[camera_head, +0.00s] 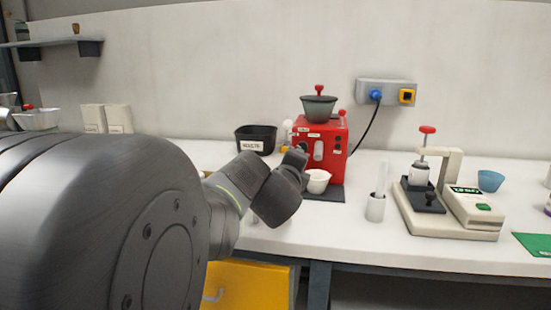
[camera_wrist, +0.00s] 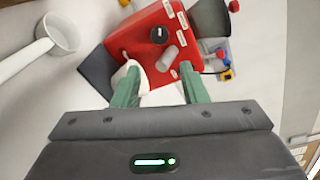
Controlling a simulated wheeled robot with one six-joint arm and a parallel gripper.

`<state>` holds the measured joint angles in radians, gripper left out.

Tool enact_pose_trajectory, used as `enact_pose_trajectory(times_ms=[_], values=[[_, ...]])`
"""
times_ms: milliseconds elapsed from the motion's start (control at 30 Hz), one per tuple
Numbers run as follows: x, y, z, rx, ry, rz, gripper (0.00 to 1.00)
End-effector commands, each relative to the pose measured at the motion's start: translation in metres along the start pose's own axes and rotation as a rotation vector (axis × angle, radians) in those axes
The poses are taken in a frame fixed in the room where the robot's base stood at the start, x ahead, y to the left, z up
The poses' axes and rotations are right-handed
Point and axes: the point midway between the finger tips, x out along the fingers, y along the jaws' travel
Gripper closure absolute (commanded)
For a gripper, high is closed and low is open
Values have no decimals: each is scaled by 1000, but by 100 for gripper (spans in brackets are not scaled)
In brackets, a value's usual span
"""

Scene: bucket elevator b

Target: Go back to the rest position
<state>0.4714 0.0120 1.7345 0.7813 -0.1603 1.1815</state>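My gripper (camera_wrist: 158,88) shows in the wrist view as two green fingers set apart. It is open, with nothing visible between the tips except the red machine's body beyond them. In the head view my arm reaches over the bench from the left, its wrist in front of the red machine (camera_head: 333,150); the fingers cannot be made out there. A white cup (camera_head: 317,181) stands at the machine's foot on a dark mat. In the wrist view this cup (camera_wrist: 130,72) is partly hidden behind the left finger.
A black labelled bin (camera_head: 256,138) stands left of the machine. To the right are a white holder (camera_head: 376,207) with a rod, a press-like device (camera_head: 455,205) and a blue cup (camera_head: 490,180). A wall socket box (camera_head: 386,93) has a cable. Yellow cabinet front (camera_head: 250,288) below.

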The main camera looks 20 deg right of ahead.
Motion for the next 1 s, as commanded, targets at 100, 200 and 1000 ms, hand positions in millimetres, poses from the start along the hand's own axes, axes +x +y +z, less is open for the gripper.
enact_pose_trajectory(times_ms=[100, 200, 1000], values=[[-4, 0, 0, 0, 0, 1, 61], [-5, 1, 0, 0, 0, 1, 61], [66, 2, 0, 1, 1, 3, 61]])
